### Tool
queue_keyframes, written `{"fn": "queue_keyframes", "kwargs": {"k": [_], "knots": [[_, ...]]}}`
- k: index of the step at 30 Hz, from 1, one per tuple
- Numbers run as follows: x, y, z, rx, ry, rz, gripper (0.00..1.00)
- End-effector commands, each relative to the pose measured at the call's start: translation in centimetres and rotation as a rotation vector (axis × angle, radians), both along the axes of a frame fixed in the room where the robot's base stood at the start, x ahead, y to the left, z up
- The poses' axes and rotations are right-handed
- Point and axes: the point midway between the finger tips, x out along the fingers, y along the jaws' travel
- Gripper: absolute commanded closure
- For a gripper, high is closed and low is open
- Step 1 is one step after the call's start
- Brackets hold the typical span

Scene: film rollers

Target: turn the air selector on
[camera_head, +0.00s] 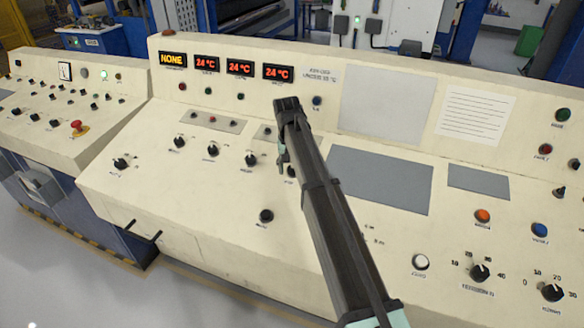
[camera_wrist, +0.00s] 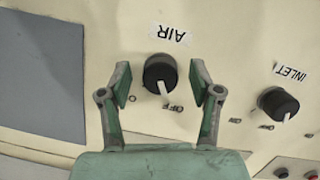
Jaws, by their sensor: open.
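The air selector (camera_wrist: 160,73) is a round black knob with a white pointer, below an upside-down AIR label (camera_wrist: 170,34) in the wrist view. The pointer aims down and slightly right, near the OFF mark (camera_wrist: 176,107). A smaller mark on the other side is too small to read. My gripper (camera_wrist: 164,76) is open, one finger on each side of the knob, with visible gaps to both. I cannot tell how far the fingertips are from the panel. In the head view my arm largely hides the air selector.
The similar inlet knob (camera_wrist: 278,104) sits to the right in the wrist view, outside the fingers. A flat grey plate (camera_wrist: 42,75) lies to the left. In the head view, red displays (camera_head: 240,68) stand on the panel behind, and more knobs (camera_head: 213,150) line the console.

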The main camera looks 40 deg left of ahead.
Motion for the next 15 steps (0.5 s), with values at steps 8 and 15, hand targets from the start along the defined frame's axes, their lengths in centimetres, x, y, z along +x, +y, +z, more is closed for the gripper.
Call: {"fn": "queue_keyframes", "kwargs": {"k": [8, 15], "knots": [[-0.01, -0.01, 0.00, 0.000, 0.000, 0.000, 0.93], [-0.01, -0.02, -0.01, 0.000, 0.001, -0.003, 0.96]]}}
